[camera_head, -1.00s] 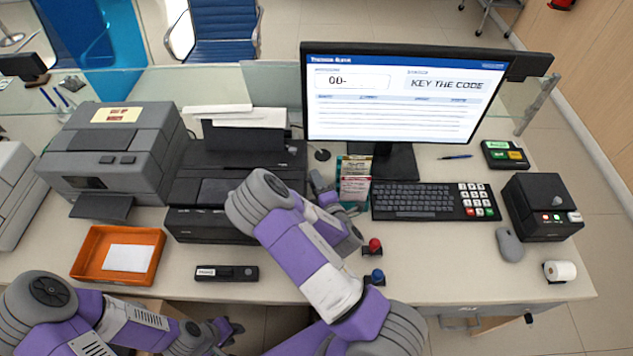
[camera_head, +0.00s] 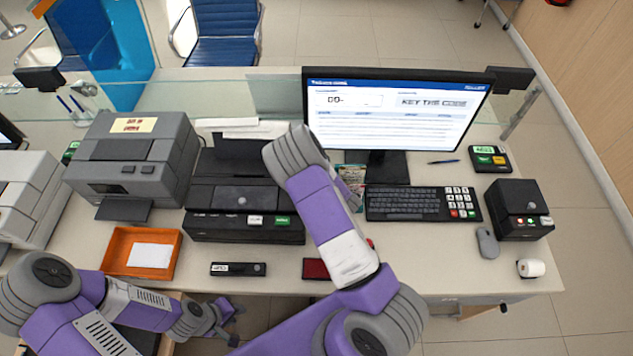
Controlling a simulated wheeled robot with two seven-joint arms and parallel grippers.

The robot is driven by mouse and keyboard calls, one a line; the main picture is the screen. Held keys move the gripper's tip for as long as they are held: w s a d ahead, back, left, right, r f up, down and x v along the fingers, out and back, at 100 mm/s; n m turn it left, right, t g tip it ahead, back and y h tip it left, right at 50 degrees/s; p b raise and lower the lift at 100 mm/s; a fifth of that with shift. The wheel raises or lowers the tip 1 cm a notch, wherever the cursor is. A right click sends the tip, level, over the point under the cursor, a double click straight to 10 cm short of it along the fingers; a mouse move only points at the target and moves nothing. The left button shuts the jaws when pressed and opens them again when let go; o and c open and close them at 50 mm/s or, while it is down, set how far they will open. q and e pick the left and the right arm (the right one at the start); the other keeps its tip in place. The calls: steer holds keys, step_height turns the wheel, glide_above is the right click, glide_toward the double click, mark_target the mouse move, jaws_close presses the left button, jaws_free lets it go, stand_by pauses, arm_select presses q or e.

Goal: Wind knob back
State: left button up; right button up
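I cannot clearly make out a winding knob. A black printer (camera_head: 232,228) with a paper sheet at its back stands left of centre on the counter, and my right arm covers its right end. My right arm reaches up past the printer's right side; its gripper is hidden behind my own arm links, so I cannot see what it touches. My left gripper (camera_head: 228,322) is low at the front edge of the counter, with its fingers apart and nothing between them.
The monitor (camera_head: 395,115) reads "KEY THE CODE" behind the keyboard (camera_head: 410,203). A grey machine (camera_head: 133,160), an orange tray (camera_head: 118,256), a black stapler-like bar (camera_head: 238,269) and a red pad (camera_head: 316,268) lie left and front. A black box (camera_head: 518,209) and mouse (camera_head: 487,242) are right.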

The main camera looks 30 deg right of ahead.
steer(key=shift+g, duration=0.3)
steer(key=o, duration=1)
steer(key=shift+o, duration=0.2)
steer(key=v, duration=0.7)
steer(key=shift+s+r+p, duration=0.15)
steer(key=shift+s+p, duration=0.1)
steer(key=shift+p, duration=0.15)
